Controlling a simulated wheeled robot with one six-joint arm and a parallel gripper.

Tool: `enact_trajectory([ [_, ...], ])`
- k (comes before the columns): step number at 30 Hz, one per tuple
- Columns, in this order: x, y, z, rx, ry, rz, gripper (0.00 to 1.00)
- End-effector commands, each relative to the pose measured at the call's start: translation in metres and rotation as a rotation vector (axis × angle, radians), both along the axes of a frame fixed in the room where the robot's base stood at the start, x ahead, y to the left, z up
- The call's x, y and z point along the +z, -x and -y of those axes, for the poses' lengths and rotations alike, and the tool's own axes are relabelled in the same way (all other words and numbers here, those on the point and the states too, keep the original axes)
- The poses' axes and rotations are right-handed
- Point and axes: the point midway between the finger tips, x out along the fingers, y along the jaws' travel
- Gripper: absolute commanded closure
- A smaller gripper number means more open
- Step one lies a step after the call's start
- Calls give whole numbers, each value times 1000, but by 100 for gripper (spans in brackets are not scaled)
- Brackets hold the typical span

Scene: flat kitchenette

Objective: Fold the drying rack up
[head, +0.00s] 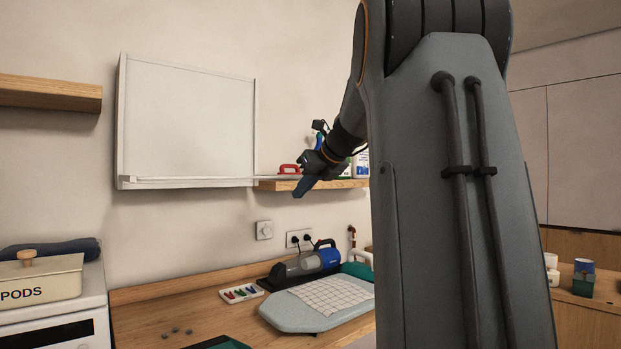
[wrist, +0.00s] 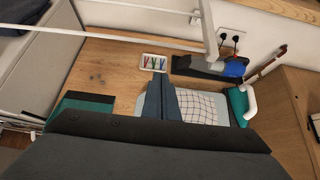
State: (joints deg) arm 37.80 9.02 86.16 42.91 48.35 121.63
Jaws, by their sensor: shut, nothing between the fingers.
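The drying rack has a white frame (head: 186,120) fixed upright on the wall, left of my gripper. Its white folding part (head: 195,181) is seen nearly edge-on as a thin, near-level strip at the frame's foot, reaching right towards my gripper. In the wrist view, white rack bars (wrist: 110,40) and a thicker side bar (wrist: 209,32) cross the top of the picture, beyond my fingertips. My gripper (head: 302,189) is shut and empty at the strip's right end; its closed fingers also show in the wrist view (wrist: 160,82). I cannot tell whether they touch the rack.
A wooden shelf (head: 345,184) with bottles and a red-handled item is behind my gripper. Below, the wooden counter (head: 150,312) holds a hand vacuum (head: 305,264), a tray of coloured pegs (head: 241,293) and an ironing board (head: 290,314) with checked cloth. Another shelf (head: 45,92) is left.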

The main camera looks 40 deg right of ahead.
Motion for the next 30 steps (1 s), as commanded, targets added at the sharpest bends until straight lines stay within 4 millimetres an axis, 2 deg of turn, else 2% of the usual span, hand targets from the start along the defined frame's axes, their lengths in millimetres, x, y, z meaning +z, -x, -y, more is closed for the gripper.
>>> enact_trajectory([
  [1,-6,-8,-1,2,-2,-2,100],
  [3,11,-10,-1,1,1,3,100],
  [10,31,-17,-1,1,1,0,100],
  [25,35,-17,-1,0,0,-1,100],
  [30,43,-14,-1,-1,1,0,100],
])
